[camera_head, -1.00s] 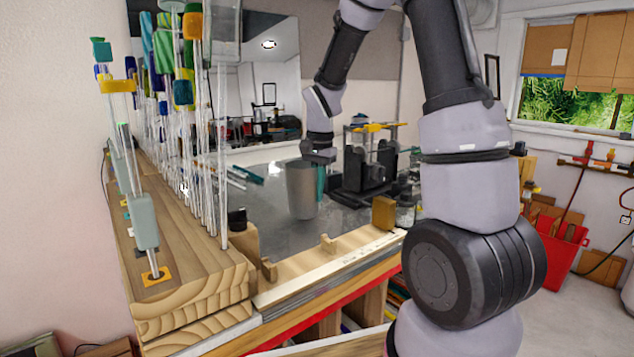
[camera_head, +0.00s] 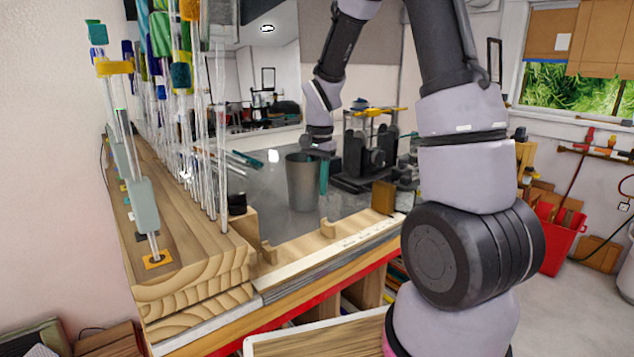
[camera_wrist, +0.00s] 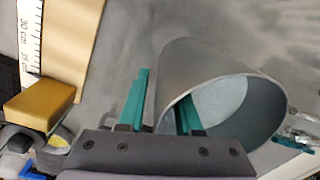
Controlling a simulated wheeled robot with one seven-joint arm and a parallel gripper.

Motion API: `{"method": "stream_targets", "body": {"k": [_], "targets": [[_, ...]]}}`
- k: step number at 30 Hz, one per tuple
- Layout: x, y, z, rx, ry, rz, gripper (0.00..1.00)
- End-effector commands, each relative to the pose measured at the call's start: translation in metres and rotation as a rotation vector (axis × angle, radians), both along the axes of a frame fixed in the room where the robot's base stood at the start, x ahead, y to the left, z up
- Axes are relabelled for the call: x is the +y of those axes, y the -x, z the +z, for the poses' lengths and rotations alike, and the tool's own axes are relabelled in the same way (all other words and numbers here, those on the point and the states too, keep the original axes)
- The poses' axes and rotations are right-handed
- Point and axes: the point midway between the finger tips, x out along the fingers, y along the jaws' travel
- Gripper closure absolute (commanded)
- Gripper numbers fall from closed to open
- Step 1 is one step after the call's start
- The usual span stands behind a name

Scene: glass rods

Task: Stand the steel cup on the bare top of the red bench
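The steel cup (camera_head: 302,185) stands upright on a grey bench top. My gripper (camera_head: 321,166) is at the cup's right rim, pointing down. In the wrist view the cup (camera_wrist: 225,75) shows its round mouth. One teal finger is outside the wall and the other reaches inside the mouth, with the rim between the fingertips (camera_wrist: 164,108). A gap shows between the fingers, so the gripper looks open. The bench under the cup has a red strip (camera_head: 300,318) along its front; no other red bench shows clearly.
Tall glass rods (camera_head: 205,150) stand in a wooden rack (camera_head: 190,240) left of the cup. A black fixture (camera_head: 368,150) stands behind right. A yellow-brown block (camera_head: 383,197) is at the front right. A wooden strip (camera_head: 325,250) edges the bench front.

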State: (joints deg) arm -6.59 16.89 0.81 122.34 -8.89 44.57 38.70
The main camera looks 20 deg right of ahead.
Motion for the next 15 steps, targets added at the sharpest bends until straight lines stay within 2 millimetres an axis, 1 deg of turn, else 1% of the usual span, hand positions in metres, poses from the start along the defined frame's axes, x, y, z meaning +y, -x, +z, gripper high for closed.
{"method": "stream_targets", "body": {"k": [2,5,8,15], "targets": [[0.000,0.000,0.003,-0.001,0.000,0.000,0.67],[0.000,0.000,0.013,-0.003,0.000,-0.001,0.67],[-0.001,0.000,0.032,-0.005,-0.001,-0.001,0.67],[-0.003,0.002,0.084,-0.005,-0.001,-0.001,0.67]]}}
